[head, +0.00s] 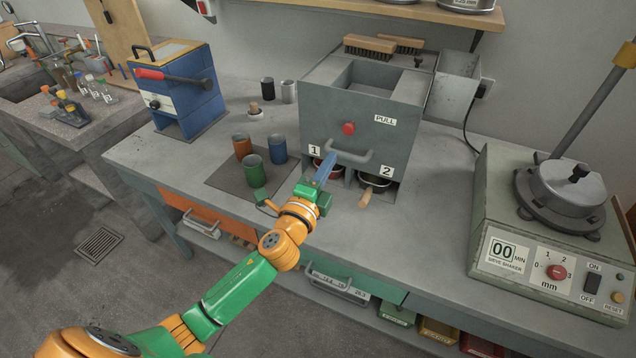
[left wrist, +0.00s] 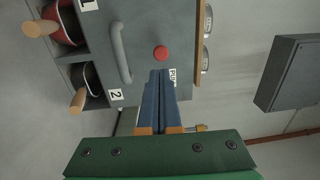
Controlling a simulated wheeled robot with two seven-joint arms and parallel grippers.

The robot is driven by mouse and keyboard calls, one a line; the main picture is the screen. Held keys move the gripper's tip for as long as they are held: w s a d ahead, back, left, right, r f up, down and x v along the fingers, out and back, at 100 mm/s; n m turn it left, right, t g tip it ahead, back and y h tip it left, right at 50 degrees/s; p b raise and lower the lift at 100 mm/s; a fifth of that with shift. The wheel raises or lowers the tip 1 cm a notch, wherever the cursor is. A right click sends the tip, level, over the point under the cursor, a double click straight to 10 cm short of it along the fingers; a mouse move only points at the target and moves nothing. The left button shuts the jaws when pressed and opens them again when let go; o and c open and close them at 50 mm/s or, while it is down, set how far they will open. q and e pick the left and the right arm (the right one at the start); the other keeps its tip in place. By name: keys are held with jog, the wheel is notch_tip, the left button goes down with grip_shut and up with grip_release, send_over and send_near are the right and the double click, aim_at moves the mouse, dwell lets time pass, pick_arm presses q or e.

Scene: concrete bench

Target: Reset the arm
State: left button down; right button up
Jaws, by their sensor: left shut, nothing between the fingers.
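My left gripper (head: 326,167) is shut and empty, with its blue fingers together. In the head view it is in front of the grey box (head: 372,108) marked PULL, over the lower left of its front face near label 1. In the left wrist view the shut fingers (left wrist: 160,75) point toward the box's front, close to the red knob (left wrist: 161,53). I cannot tell whether they touch the box. My left arm reaches in from the lower left of the head view. My right gripper is not in view.
The box has a grey handle (head: 352,157) and two pans in its lower openings, with wooden handles; the right handle (head: 366,198) sticks out. Orange, green and blue cups (head: 255,171) stand on a dark mat left of it. A sieve shaker (head: 556,228) stands right. Bench front is clear.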

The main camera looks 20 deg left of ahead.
pick_arm(q)
jog(key=s, duration=0.6)
jog(key=s+a+f+n+g+y, duration=0.35)
jog(key=s+f+n+g, duration=0.4)
jog(key=f+n, duration=0.4)
jog(key=s+d+f+n+g+h, duration=0.2)
jog(key=s+f+g, duration=0.2)
jog(key=s, duration=0.3)
jog(key=s+d+f+n+g+h, duration=0.1)
jog(key=s+f+n+g, duration=0.25)
jog(key=s, duration=0.45)
jog(key=s+f+m+g, duration=0.1)
jog(key=s+f, duration=0.2)
jog(key=f, duration=1.6)
jog(key=s+a+f+g, duration=0.1)
jog(key=s+f, duration=0.7)
jog(key=s, duration=0.3)
jog(key=shift+s+a+f+g+b, duration=0.2)
jog(key=shift+s+f+g+b, duration=0.1)
jog(key=shift+s+f+b, duration=0.1)
